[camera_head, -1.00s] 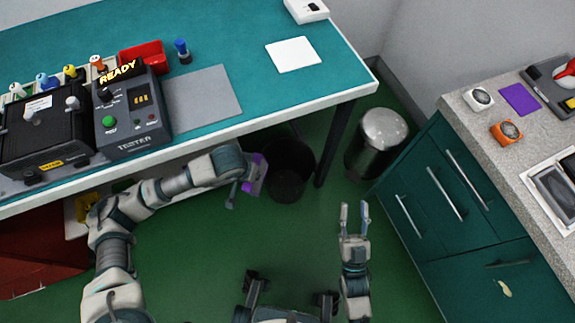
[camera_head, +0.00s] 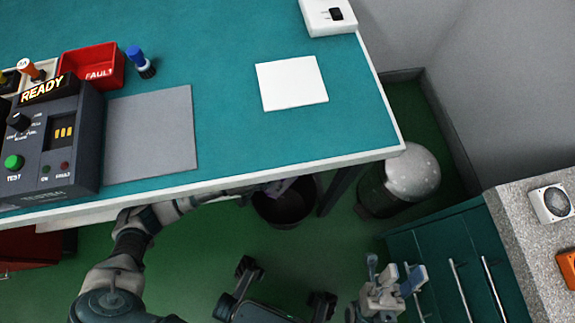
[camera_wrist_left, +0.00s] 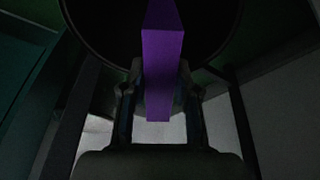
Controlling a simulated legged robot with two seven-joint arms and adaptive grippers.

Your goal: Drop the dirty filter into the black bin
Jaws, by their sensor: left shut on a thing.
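The purple filter (camera_wrist_left: 162,75) is between the two fingers of my left gripper (camera_wrist_left: 160,95) in the left wrist view, and the gripper is shut on it. The round black bin (camera_wrist_left: 105,30) lies behind the filter there, its opening around the filter's far end. In the head view the black bin (camera_head: 285,207) stands on the floor under the table's front edge. My left gripper (camera_head: 272,188) is at its upper rim, partly hidden by the table edge and shadow. My right gripper (camera_head: 396,274) is open and empty at the lower right.
The teal table (camera_head: 220,50) overhangs the left arm and bin. A table leg (camera_head: 340,190) stands just right of the bin. A metal lidded bin (camera_head: 398,185) is further right, near the teal cabinet (camera_head: 465,250). The tester (camera_head: 60,140) sits on the table.

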